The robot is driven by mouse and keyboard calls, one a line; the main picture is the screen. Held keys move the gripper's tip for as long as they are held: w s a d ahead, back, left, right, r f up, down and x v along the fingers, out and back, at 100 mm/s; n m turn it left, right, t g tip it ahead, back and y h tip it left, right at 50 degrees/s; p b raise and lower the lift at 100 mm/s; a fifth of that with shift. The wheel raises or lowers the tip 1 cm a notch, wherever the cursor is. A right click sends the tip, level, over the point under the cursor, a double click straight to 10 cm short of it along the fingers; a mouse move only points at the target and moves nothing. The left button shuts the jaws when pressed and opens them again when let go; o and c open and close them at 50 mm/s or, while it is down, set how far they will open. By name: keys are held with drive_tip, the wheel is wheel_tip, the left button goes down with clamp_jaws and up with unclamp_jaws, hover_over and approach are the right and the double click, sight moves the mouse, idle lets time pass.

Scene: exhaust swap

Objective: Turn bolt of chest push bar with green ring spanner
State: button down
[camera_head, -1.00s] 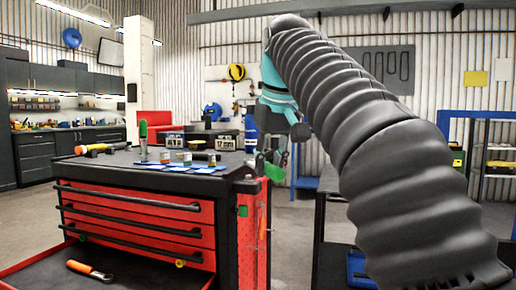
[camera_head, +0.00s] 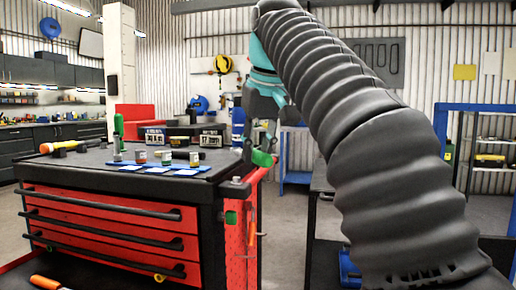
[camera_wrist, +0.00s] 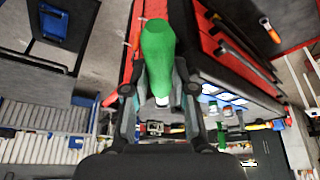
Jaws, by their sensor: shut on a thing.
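My gripper (camera_head: 264,138) is shut on the green ring spanner (camera_head: 262,158), beside the right rear corner of the red tool chest (camera_head: 120,225). In the wrist view, the spanner's green handle (camera_wrist: 158,52) stands out between the fingers of my gripper (camera_wrist: 159,92). Its ring end cannot be made out. A red bar (camera_head: 258,178), seemingly the chest push bar, runs along the chest's right side, just below the spanner. A small grey bolt-like head (camera_head: 237,180) shows at the bar's near end. I cannot tell whether the spanner touches anything.
An upright green-handled tool (camera_head: 118,130) stands there too. An orange-handled tool (camera_head: 47,283) lies low at the front left. Dark and blue stands occupy the right. Floor shows between them and the chest.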

drive_tip(key=shift+f+b, duration=1.65)
drive_tip(key=shift+f, duration=1)
drive_tip(key=shift+f+b, duration=0.65)
drive_tip(key=shift+f, duration=0.25)
drive_tip(key=c, duration=1.7)
unclamp_jaws()
clamp_jaws()
drive_tip(key=shift+s+a+m+h+p, duration=0.15)
drive_tip(key=shift+a+m+h+p, duration=0.15)
drive_tip(key=shift+a+m, duration=0.4)
drive_tip(key=shift+s+a+m+h+p, duration=0.1)
drive_tip(key=shift+a+m+h+p, duration=0.2)
drive_tip(key=shift+a+m, duration=0.35)
